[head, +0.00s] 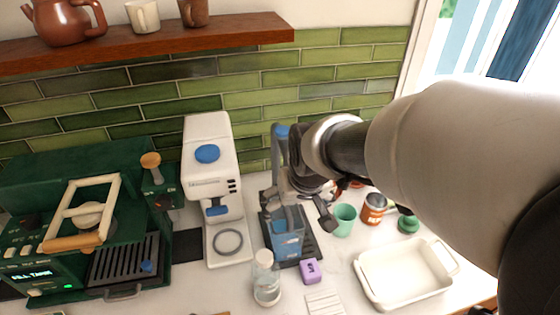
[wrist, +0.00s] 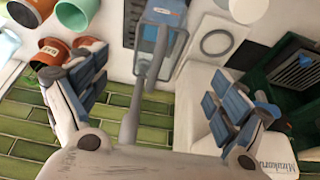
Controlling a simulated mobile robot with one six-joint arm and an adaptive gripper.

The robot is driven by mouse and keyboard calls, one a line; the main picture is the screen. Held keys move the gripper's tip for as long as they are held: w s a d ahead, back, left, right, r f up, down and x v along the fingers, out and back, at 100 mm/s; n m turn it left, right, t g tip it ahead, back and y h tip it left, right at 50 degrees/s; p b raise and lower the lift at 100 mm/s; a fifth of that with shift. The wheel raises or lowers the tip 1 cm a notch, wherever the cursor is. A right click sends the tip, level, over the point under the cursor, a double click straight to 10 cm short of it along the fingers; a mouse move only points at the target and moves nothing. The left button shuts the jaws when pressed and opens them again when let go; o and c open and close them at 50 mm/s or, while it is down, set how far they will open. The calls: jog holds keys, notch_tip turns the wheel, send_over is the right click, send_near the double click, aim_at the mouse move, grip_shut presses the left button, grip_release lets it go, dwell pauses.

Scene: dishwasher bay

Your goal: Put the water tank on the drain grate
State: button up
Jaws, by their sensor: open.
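The water tank (head: 287,240), a translucent blue container, stands on the dark drain grate (head: 311,246) in the middle of the counter. It looks upright, with grate showing on both sides. In the wrist view the tank (wrist: 162,38) is at top centre, and part of the grate (wrist: 130,28) shows to its left. My gripper (head: 308,200) is above and behind the tank, partly hidden by its own wrist. In the wrist view my gripper (wrist: 158,72) has its fingers wide apart with nothing clamped between them. A grey upright post (wrist: 132,118) rises between them.
A white coffee machine (head: 209,150) stands left of the grate, and a green espresso machine (head: 40,180) farther left. A glass bottle (head: 266,280) and purple box (head: 311,271) are in front. A green cup (head: 343,220), brown jar (head: 373,209) and white tray (head: 405,275) are right.

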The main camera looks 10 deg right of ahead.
jog(key=s+r, duration=0.2)
jog(key=s, duration=0.7)
jog(key=s+r, duration=0.3)
jog(key=s, duration=0.6)
jog(key=shift+r, duration=0.25)
jog(key=shift+s, duration=0.1)
